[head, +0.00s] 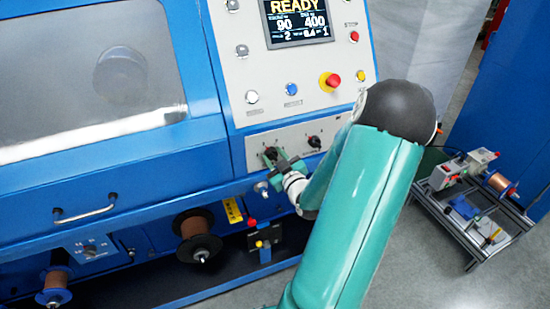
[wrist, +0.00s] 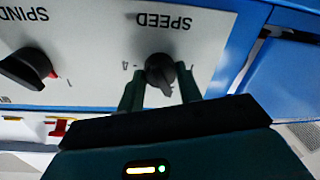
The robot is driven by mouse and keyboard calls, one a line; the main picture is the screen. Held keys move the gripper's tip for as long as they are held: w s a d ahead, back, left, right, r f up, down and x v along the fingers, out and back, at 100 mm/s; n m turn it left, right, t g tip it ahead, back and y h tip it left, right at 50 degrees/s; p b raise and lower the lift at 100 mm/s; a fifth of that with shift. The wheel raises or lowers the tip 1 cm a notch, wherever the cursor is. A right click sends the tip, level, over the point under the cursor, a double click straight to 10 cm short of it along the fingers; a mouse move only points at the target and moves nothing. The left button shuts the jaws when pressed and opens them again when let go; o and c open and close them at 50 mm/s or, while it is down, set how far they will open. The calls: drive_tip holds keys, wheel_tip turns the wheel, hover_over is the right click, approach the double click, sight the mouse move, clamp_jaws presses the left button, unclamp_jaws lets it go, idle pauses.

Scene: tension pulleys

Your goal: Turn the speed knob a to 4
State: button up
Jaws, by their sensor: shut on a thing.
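The speed knob (wrist: 160,69) is a black knob on a light panel, under the upside-down label SPEED in the wrist view. A 4 is printed just to its left there. My gripper (wrist: 160,88) is shut on this knob, one dark green finger on each side. In the head view the knob (head: 270,153) is the left one of two on the lower panel, and my gripper (head: 278,159) reaches it from the lower right. The knob's pointer and its exact setting cannot be made out.
A second black knob with a red mark, labelled SPIND, (wrist: 28,68) sits beside it. Above are a READY display (head: 297,22), a red emergency button (head: 331,81) and a blue button (head: 292,89). A door handle (head: 84,209) and wire spools (head: 197,240) lie left and below.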

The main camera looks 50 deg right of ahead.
drive_tip(key=shift+m, duration=0.3)
drive_tip(key=m, duration=0.5)
drive_tip(key=shift+m+h, duration=0.3)
drive_tip(key=m, duration=0.6)
drive_tip(key=shift+f+m+h, duration=0.1)
drive_tip(key=shift+m+h, duration=0.2)
drive_tip(key=shift+h, duration=0.1)
drive_tip(key=m, duration=0.6)
drive_tip(key=shift+m, duration=0.4)
drive_tip(key=m+h, duration=0.1)
drive_tip(key=m, duration=0.4)
drive_tip(key=shift+m, duration=0.3)
drive_tip(key=o, duration=1)
drive_tip(key=shift+s+a+f, duration=0.1)
drive_tip(key=shift+s+a, duration=0.05)
drive_tip(key=shift+a, duration=0.05)
